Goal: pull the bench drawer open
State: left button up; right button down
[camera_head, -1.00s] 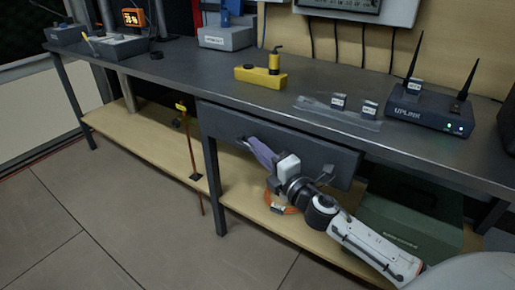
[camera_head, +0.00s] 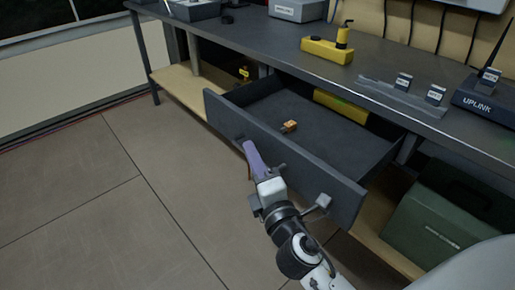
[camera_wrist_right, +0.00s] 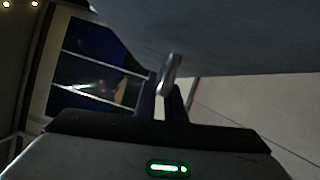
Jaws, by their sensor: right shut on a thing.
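The bench drawer (camera_head: 310,172) stands well out from under the dark bench top, and its inside shows in the head view. My right gripper (camera_head: 250,152) is at the drawer's front, with its purple fingers on the handle. In the right wrist view the metal handle (camera_wrist_right: 171,72) sits between the two fingers (camera_wrist_right: 163,100), and the drawer front (camera_wrist_right: 230,40) fills the top. In the head view the handle is mostly hidden by the gripper. My left gripper is not in view.
A small orange object (camera_head: 289,127) and a yellow object (camera_head: 341,106) lie in the drawer. The bench top (camera_head: 265,47) carries a yellow device (camera_head: 328,48) and a router (camera_head: 487,98). A green case (camera_head: 440,222) stands on the lower shelf at right. The floor at left is clear.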

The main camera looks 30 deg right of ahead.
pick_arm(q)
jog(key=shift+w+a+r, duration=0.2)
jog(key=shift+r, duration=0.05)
pick_arm(e)
jog(key=shift+s+a, duration=0.15)
jog(key=shift+a, duration=0.5)
